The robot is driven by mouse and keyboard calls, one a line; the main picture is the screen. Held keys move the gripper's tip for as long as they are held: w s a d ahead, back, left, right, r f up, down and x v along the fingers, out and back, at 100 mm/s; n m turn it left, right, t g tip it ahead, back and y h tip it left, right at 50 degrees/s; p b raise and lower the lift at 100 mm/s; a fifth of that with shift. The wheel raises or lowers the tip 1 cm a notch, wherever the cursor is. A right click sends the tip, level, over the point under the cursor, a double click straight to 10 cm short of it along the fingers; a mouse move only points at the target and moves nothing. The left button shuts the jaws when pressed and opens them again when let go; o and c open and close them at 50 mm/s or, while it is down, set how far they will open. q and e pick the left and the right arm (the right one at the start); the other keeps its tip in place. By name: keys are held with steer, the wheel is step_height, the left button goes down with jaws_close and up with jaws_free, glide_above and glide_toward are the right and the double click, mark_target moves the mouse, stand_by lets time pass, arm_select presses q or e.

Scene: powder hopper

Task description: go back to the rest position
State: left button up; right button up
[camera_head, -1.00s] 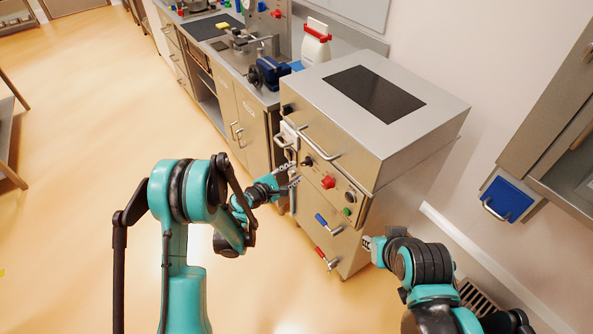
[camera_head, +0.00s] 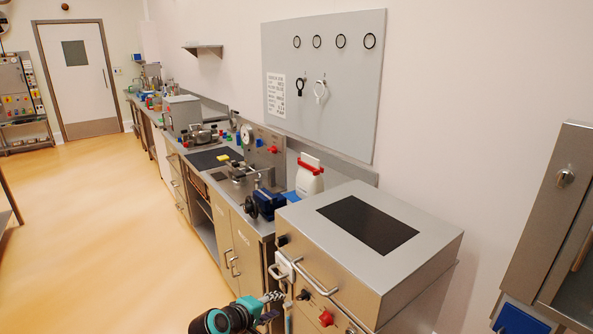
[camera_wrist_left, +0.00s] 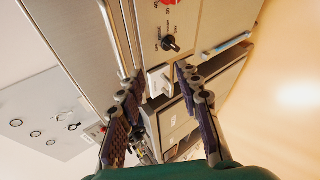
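My left gripper (camera_head: 274,299) is at the bottom of the head view, in front of the steel cabinet's front panel. In the left wrist view its two dark fingers (camera_wrist_left: 158,75) stand apart, with nothing held between them. Beyond the fingertips is a small white block (camera_wrist_left: 160,81) on the cabinet, with a black knob (camera_wrist_left: 171,43) near it. I cannot tell whether the fingers touch the cabinet. My right gripper is not in view.
The steel cabinet (camera_head: 425,243) with a dark top panel stands close by on the right. Its bar handle (camera_head: 312,279) juts out. A counter with a blue vise (camera_head: 266,203) and a white bottle (camera_head: 309,177) runs back along the wall. The floor (camera_head: 110,230) at left is clear.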

arm_select(q)
steer(key=s+a+r+m+g+y, duration=0.1)
steer(key=s+a+m+y, duration=0.2)
steer(key=s, duration=0.9)
steer(key=s+a+r+m+g+y, duration=0.1)
steer(key=s+a+r+m+y, duration=0.1)
steer(key=s+a+m, duration=0.6)
steer(key=s+y, duration=0.1)
steer(key=s, duration=0.3)
steer(key=shift+s+a, duration=0.35)
steer(key=shift+f, duration=0.1)
